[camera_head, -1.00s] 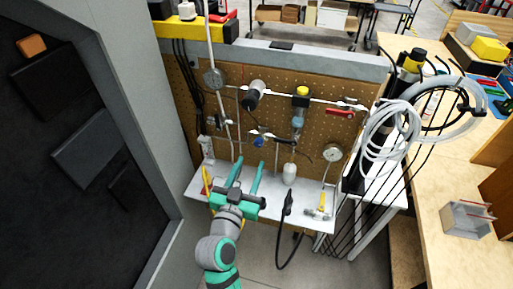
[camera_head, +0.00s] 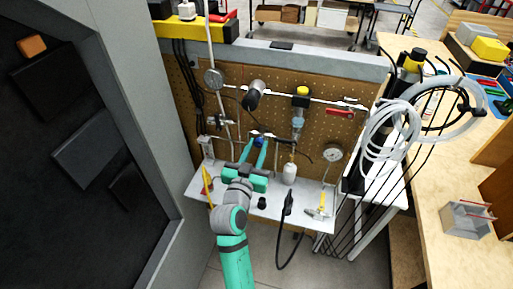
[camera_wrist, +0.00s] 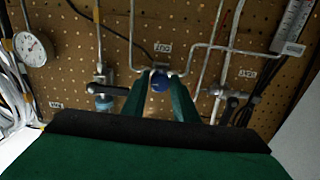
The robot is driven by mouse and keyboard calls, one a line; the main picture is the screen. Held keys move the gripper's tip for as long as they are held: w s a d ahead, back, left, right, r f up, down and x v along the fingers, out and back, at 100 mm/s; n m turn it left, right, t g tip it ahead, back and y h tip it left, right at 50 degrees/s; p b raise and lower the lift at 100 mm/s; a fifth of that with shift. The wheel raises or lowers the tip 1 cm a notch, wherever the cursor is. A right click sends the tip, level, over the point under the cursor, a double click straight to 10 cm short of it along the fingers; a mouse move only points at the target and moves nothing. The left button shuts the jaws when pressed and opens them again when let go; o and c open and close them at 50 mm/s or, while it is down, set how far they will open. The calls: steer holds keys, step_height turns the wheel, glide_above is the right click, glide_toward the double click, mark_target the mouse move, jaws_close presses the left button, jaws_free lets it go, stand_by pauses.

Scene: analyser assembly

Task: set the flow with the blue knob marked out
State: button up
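The blue knob (camera_wrist: 160,83) sits on the pegboard below a small label that reads OUT upside down in the wrist view. It also shows in the head view (camera_head: 260,141), partly hidden by my fingers. My gripper (camera_wrist: 161,88) has its two green fingers apart, one on each side of the knob, with the tips about level with it. It shows in the head view (camera_head: 255,146), reaching over the shelf to the board. I cannot tell whether the fingers touch the knob.
A pressure gauge (camera_wrist: 33,47) and a dark-handled valve (camera_wrist: 103,90) lie left in the wrist view, another valve (camera_wrist: 232,97) right. Thin pipes run close around the knob. A narrow white shelf (camera_head: 270,211) with small tools lies below. Coiled white tubing (camera_head: 390,135) hangs at right.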

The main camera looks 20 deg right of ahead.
jaws_close()
steer(key=c, duration=0.5)
jaws_free()
steer(key=shift+n, duration=1.1)
steer(key=o, duration=1.1)
steer(key=shift+c, duration=0.2)
steer(key=v, duration=1.1)
steer(key=shift+w, duration=0.1)
